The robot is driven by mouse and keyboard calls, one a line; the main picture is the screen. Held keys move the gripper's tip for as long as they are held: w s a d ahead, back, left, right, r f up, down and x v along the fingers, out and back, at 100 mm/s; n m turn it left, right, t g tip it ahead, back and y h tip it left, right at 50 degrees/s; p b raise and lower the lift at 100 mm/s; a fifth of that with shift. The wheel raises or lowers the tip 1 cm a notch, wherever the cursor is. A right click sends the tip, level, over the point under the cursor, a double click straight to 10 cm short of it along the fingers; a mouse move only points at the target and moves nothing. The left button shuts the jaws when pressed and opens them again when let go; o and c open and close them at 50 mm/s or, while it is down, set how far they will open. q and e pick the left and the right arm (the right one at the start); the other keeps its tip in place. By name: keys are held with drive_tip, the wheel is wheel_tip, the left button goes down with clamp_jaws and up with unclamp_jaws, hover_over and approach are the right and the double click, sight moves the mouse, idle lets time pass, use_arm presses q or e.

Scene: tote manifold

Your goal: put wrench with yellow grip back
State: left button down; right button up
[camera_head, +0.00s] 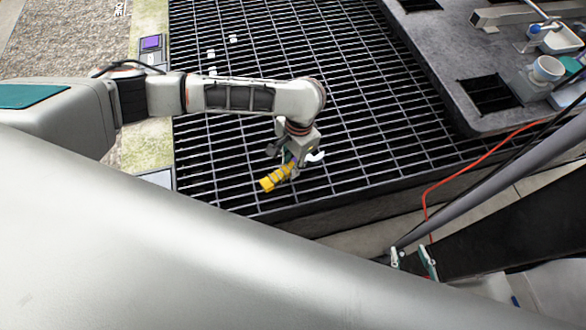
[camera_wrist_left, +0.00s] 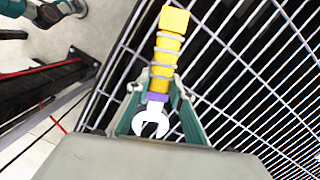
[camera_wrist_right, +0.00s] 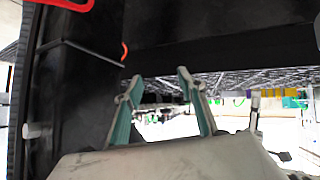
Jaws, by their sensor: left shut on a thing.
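The wrench with a yellow grip (camera_head: 277,177) is in my left gripper (camera_head: 290,156), above the dark metal grating. In the left wrist view, the wrench's yellow handle (camera_wrist_left: 168,45) points away from the gripper, and its pale open jaw (camera_wrist_left: 151,120) lies near the palm. The left fingers (camera_wrist_left: 160,92) are shut on it around the purple band between handle and jaw. My right gripper (camera_head: 412,260) is low at the right in the head view. In the right wrist view its fingers (camera_wrist_right: 160,88) stand apart with nothing between them.
The grating (camera_head: 370,100) is mostly clear, with a few small white pieces (camera_head: 211,54) on it. A grey platform (camera_head: 450,60) with a square opening and a white cup-like part (camera_head: 547,68) stands at upper right. An orange cable (camera_head: 470,160) runs below it. A purple square (camera_head: 151,42) is at upper left.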

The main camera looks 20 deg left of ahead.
use_arm(q)
drive_tip(key=shift+f, duration=0.3)
wheel_tip(320, 180, down, 3)
drive_tip(key=shift+s+r+b, duration=0.1)
drive_tip(key=shift+s+b, duration=0.05)
drive_tip(key=shift+b, duration=0.65)
drive_tip(key=shift+f, duration=0.55)
drive_tip(key=shift+w+r, duration=0.15)
drive_tip(key=shift+w, duration=0.05)
drive_tip(key=c, duration=1.8)
unclamp_jaws()
drive_tip(key=shift+o, duration=0.2)
use_arm(e)
drive_tip(key=shift+w+a+r, duration=0.1)
drive_tip(key=shift+w+a, duration=0.25)
drive_tip(key=shift+a, duration=0.05)
